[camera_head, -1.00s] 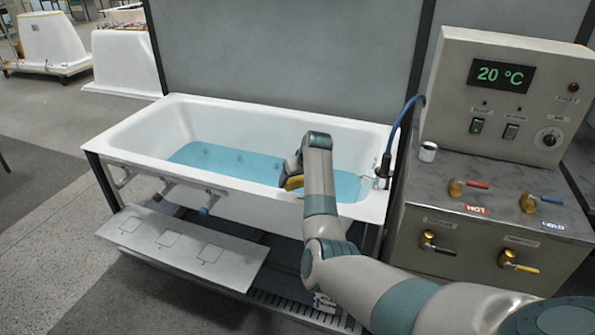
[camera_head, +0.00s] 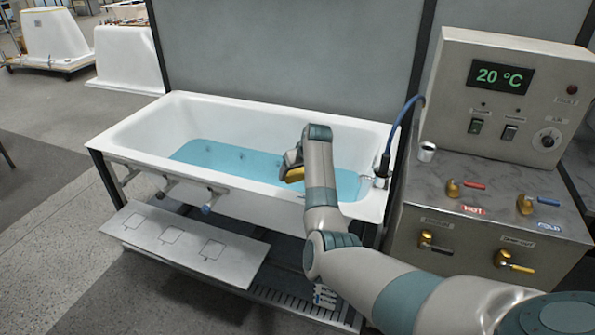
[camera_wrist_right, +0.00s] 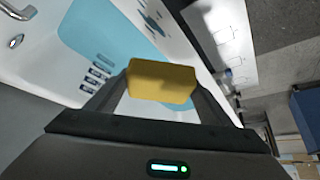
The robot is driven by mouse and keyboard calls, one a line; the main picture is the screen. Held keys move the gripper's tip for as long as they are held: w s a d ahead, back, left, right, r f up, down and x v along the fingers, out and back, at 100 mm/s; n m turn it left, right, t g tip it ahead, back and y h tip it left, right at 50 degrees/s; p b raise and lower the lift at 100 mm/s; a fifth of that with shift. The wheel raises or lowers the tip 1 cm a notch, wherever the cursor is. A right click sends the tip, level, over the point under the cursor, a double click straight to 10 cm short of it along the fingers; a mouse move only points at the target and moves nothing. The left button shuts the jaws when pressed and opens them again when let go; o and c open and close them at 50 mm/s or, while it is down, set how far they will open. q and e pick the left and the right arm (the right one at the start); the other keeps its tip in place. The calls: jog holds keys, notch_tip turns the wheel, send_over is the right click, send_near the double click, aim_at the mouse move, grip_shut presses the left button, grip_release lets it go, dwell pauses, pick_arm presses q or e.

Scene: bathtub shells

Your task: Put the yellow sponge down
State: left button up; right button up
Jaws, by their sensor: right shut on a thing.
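The yellow sponge (camera_head: 294,174) is held in my right gripper (camera_head: 290,165), over the near side of the bathtub in the head view. In the right wrist view the sponge (camera_wrist_right: 162,82) sits between the two fingers of the right gripper (camera_wrist_right: 165,95), which is shut on it. The white bathtub (camera_head: 128,133) holds blue water (camera_head: 225,158); my right arm hides part of its near rim and water. My left gripper is not in view.
A blue hose (camera_head: 398,118) rises at the tub's right end. A white panel (camera_head: 185,243) lies below the tub's front.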

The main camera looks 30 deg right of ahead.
dwell(0.7)
jog(key=shift+m+h, duration=0.3)
jog(key=shift+m, duration=0.2)
jog(key=r, duration=0.2)
jog(key=d+r, duration=0.1)
jog(key=r, duration=0.2)
jog(key=w+r, duration=0.1)
jog(key=r, duration=0.2)
jog(key=shift+d, duration=0.25)
jog(key=s+a+r, duration=0.2)
jog(key=a+r, duration=0.2)
jog(key=r, duration=0.4)
jog(key=s+a+r, duration=0.1)
jog(key=a+r, duration=0.4)
jog(key=r, duration=0.3)
jog(key=s+a+r, duration=0.1)
jog(key=s+a, duration=0.3)
jog(key=a, duration=0.2)
jog(key=s+a+f, duration=0.3)
jog(key=s, duration=0.4)
jog(key=s+a+f+n, duration=0.1)
jog(key=s+a+f, duration=0.3)
jog(key=s, duration=0.3)
jog(key=s+a+f+n+y, duration=0.1)
jog(key=s+a+f, duration=0.2)
jog(key=s, duration=0.5)
jog(key=shift+a+f, duration=0.3)
jog(key=shift+f, duration=0.1)
